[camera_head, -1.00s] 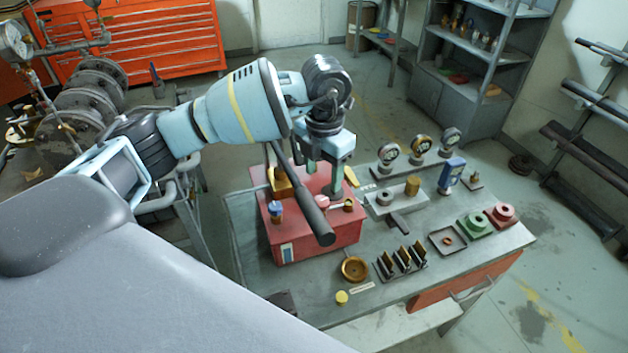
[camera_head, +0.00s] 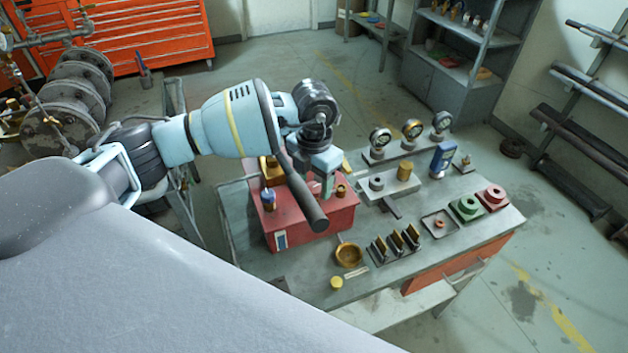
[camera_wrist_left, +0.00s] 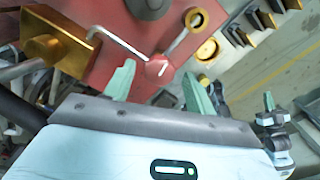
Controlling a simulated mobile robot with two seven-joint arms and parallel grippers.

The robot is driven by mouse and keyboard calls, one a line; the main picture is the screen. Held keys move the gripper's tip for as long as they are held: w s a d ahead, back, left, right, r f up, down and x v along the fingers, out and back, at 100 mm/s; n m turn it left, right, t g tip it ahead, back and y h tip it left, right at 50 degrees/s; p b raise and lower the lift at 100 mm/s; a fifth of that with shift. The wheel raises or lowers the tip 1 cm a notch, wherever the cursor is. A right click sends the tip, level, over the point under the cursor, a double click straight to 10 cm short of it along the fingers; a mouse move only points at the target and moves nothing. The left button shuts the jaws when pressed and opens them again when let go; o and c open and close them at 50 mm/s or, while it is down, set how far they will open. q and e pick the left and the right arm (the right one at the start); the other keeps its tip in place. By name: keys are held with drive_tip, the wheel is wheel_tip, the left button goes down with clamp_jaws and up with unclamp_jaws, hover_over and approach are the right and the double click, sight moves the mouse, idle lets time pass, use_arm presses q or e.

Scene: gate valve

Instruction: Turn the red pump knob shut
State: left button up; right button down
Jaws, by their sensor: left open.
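The red pump knob (camera_wrist_left: 158,68), round with a white mark on its face, sits on the red pump box (camera_head: 322,222). My left gripper (camera_wrist_left: 160,74) is open, with one green finger on each side of the knob in the left wrist view. Gaps show between fingers and knob, and I cannot tell whether the fingertips are level with it. In the head view my left gripper (camera_head: 325,184) is low over the top of the box and largely hides the knob.
A bent metal rod and a brass block (camera_wrist_left: 58,48) lie left of the knob in the wrist view. A blue-capped part (camera_head: 268,200) stands on the box. A brass dish (camera_head: 348,255), gauges (camera_head: 412,130) and a green block (camera_head: 466,207) occupy the grey bench (camera_head: 400,283).

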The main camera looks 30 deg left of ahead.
use_arm(q)
drive_tip(key=shift+f, duration=0.25)
drive_tip(key=c, duration=1)
drive_tip(key=shift+o, duration=0.2)
use_arm(e)
drive_tip(key=shift+r, duration=0.1)
use_arm(q)
drive_tip(key=m, duration=0.4)
drive_tip(key=shift+m, duration=0.4)
drive_tip(key=m+b, duration=0.1)
drive_tip(key=m, duration=0.4)
drive_tip(key=shift+m, duration=0.3)
use_arm(e)
drive_tip(key=shift+s+a+f, duration=0.15)
drive_tip(key=shift+s+f, duration=0.3)
drive_tip(key=shift+f, duration=0.1)
use_arm(q)
drive_tip(key=shift+r, duration=0.1)
use_arm(e)
drive_tip(key=shift+f, duration=0.1)
